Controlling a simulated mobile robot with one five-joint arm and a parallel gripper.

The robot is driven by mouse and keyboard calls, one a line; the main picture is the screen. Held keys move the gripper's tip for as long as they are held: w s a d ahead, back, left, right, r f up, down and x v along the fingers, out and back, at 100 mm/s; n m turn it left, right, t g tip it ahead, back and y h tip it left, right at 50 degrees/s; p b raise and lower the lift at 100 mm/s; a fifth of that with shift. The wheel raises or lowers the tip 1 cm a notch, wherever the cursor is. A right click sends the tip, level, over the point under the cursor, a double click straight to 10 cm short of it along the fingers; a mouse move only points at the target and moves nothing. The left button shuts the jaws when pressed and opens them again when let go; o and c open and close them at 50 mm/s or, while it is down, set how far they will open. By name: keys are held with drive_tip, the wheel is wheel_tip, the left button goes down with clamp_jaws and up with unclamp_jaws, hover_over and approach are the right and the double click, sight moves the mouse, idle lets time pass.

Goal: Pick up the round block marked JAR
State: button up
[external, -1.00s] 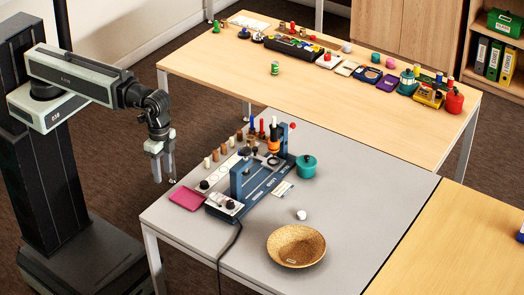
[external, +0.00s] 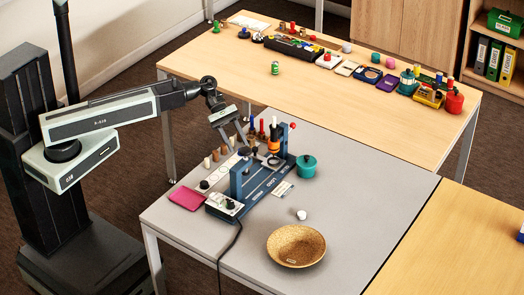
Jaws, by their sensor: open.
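I cannot read a JAR mark on any block, so I cannot tell which one it is. Small upright round pieces stand in rows at the back left of the grey table (external: 345,185), among them a white one (external: 206,162), a brown one (external: 224,149) and a red one (external: 262,128). A small white round piece (external: 301,215) stands alone further forward. My gripper (external: 244,140) is open and points down over the back left of the grey table, close to the rows. Its fingertips are small and partly lost against the pieces, so contact cannot be told.
A blue device (external: 262,183) with a cable stands beside the rows. A teal lidded pot (external: 306,166), a woven bowl (external: 296,246) and a magenta tray (external: 186,198) are on the grey table. The wooden table (external: 330,90) behind holds many items. The grey table's right side is clear.

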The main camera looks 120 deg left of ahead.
sight(248, 136)
drive_tip(key=s+a+f+n+t+b, duration=0.1)
drive_tip(key=s+a+n, duration=0.1)
drive_tip(key=a, duration=0.1)
drive_tip(key=s+a+n+t+y+b, duration=0.1)
drive_tip(key=s+a+n, duration=0.1)
drive_tip(key=a, duration=0.2)
drive_tip(key=s+a+f+n+b, duration=0.1)
drive_tip(key=s+a, duration=0.2)
drive_tip(key=shift+a+f+n+t+y, duration=0.2)
drive_tip(key=shift+f+n+t+y, duration=0.1)
drive_tip(key=shift+n+t+y, duration=0.1)
drive_tip(key=shift+s+a+r, duration=0.2)
drive_tip(key=shift+s+r, duration=0.05)
drive_tip(key=shift+b+x, duration=0.6)
drive_tip(key=shift+x, duration=0.8)
drive_tip(key=b+x, duration=0.1)
drive_tip(key=x, duration=0.1)
drive_tip(key=b+x, duration=0.1)
drive_tip(key=x, duration=0.1)
drive_tip(key=shift+w+a+f, duration=0.15)
drive_tip(key=shift+w+f, duration=0.05)
drive_tip(key=shift+f, duration=0.25)
drive_tip(key=shift+w, duration=0.25)
clamp_jaws()
